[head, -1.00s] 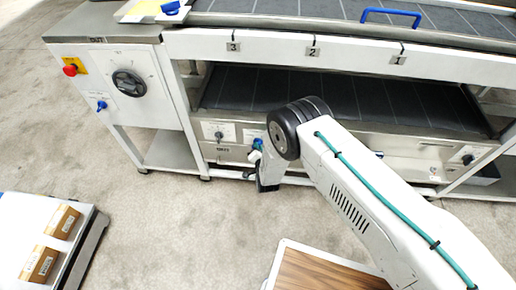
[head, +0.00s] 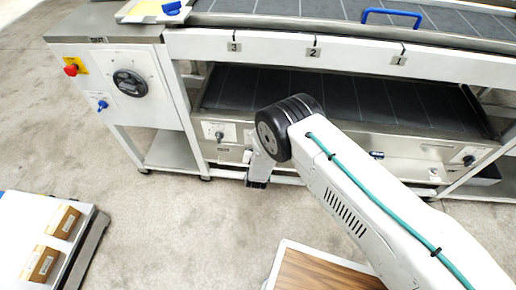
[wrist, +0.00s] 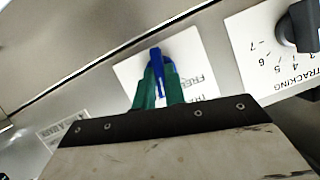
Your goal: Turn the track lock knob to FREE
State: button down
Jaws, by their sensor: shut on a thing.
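The track lock knob (wrist: 157,62) is a blue lever-like knob on a white label plate (wrist: 190,52) in the wrist view. The plate's words, upside down and partly covered, include FREE to the right of the knob. My gripper (wrist: 159,88) has green fingers, one on each side of the blue knob, shut on it. The knob stands nearly in line with the fingers. I cannot tell which mark it points to. In the head view my own arm hides the knob and fingertips.
A black TRACKING knob (wrist: 298,28) with a number scale sits to the right in the wrist view; it also shows in the head view (head: 219,135). The dark lower belt (head: 350,100) lies above the panel. A wood-topped stand (head: 320,272) is at front.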

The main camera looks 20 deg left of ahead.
jog(key=n+h, duration=0.1)
jog(key=n, duration=0.1)
jog(key=n+t+h, duration=0.1)
jog(key=n+h, duration=0.1)
jog(key=n, duration=0.1)
jog(key=a+n+t+h, duration=0.1)
jog(key=n+h, duration=0.1)
jog(key=shift+s+f+n, duration=0.1)
jog(key=shift+f+n, duration=0.05)
jog(key=shift+n, duration=0.25)
dwell(0.6)
jog(key=c, duration=1.5)
grip_release()
jog(key=shift+d, duration=0.1)
jog(key=shift+o, duration=0.2)
jog(key=shift+s, duration=0.1)
jog(key=v, duration=0.7)
jog(key=shift+s, duration=0.35)
